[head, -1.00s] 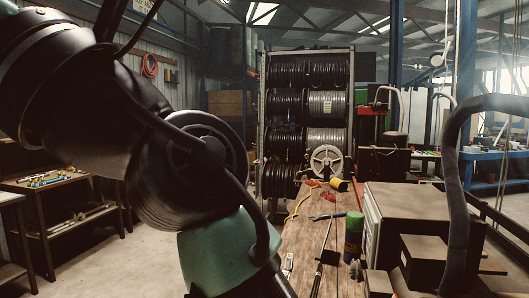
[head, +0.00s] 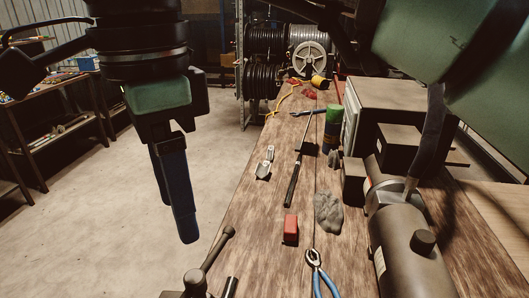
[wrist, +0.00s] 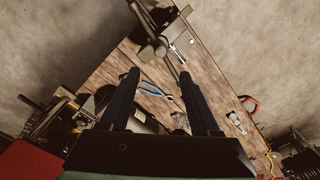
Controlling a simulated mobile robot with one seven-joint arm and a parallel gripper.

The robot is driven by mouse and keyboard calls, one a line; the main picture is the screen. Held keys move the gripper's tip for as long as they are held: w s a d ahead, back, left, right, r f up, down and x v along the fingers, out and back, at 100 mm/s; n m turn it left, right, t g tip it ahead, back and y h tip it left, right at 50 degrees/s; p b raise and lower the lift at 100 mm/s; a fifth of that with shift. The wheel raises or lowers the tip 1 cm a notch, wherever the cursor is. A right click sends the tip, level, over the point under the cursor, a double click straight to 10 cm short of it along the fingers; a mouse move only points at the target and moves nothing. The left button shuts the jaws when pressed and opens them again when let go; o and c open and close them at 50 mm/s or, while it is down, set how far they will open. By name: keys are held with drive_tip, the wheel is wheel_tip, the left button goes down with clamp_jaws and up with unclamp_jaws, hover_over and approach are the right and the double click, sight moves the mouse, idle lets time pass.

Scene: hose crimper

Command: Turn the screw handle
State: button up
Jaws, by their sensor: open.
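A dark bar handle with a rounded end (head: 217,250) sticks up at an angle at the near left corner of the workbench, at the bottom of the head view. Its lower fitting is partly cut off by the frame edge. In the wrist view a dark fixture with a bar (wrist: 150,35) shows at the bench corner, beyond my fingertips; it looks like the same screw handle. My gripper (head: 180,215) hangs fingers down, to the left of the bench and apart from the handle. In the wrist view the two fingers (wrist: 158,78) are spread with nothing held between them.
The wooden bench (head: 250,235) holds a red block (head: 291,229), blue pliers (head: 318,272), a grey glove (head: 328,211), a black-handled tool (head: 294,182) and a green-topped can (head: 333,114). A dark cylindrical machine (head: 415,255) stands at right. The floor left of the bench is clear.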

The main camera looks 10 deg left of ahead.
sight(192, 276)
wheel_tip(192, 276, down, 12)
drive_tip(key=shift+a+r, duration=0.1)
idle(0.4)
clamp_jaws()
idle(1.2)
